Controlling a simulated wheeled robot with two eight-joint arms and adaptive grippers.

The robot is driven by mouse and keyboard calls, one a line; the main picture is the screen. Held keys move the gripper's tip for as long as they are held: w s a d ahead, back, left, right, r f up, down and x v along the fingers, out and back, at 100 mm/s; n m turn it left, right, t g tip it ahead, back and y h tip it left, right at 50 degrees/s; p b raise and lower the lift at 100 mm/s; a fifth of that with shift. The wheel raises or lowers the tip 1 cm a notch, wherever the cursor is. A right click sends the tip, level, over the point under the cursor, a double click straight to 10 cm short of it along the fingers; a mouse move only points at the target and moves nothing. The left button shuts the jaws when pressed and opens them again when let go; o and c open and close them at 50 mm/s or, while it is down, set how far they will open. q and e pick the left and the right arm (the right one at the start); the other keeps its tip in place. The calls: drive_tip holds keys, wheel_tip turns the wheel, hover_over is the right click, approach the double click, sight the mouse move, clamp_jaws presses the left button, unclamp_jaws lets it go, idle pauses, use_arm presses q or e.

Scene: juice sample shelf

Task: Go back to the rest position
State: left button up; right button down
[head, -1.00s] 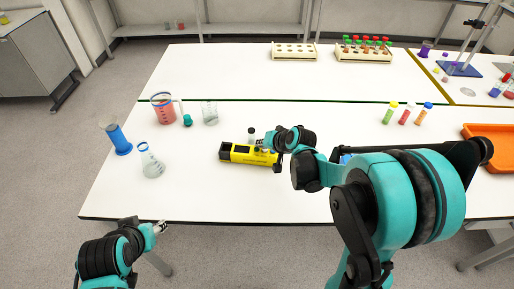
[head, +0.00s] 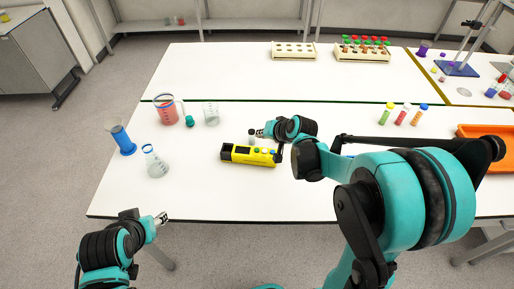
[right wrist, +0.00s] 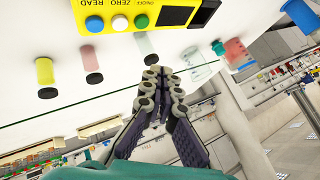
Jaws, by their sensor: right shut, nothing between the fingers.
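My right gripper (head: 259,133) is shut and empty, above the table just behind the yellow meter (head: 249,155). In the right wrist view its fingertips (right wrist: 157,78) are together, and the meter (right wrist: 115,17) with its buttons lies at the top. A small dark-capped vial (head: 251,138) stands behind the meter, close to the right fingertips in the picture; I cannot tell whether they touch it. My left gripper (head: 161,219) hangs off the table's front left edge. It is too small to tell whether it is open.
A blue cylinder (head: 122,140), a flask (head: 155,163), a red-filled beaker (head: 167,112) and a clear beaker (head: 211,115) stand at the left. Several coloured tubes (head: 402,116) and an orange tray (head: 470,131) are at the right. The front left tabletop is clear.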

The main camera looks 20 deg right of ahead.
drive_tip(key=s+a+n+g+h+b, duration=0.1)
drive_tip(key=s+n+h+b, duration=0.2)
drive_tip(key=s, duration=2.1)
drive_tip(key=shift+s+f+n+g+b, duration=0.3)
drive_tip(key=shift+s+f+n+b, duration=0.1)
drive_tip(key=shift+n+b, duration=0.55)
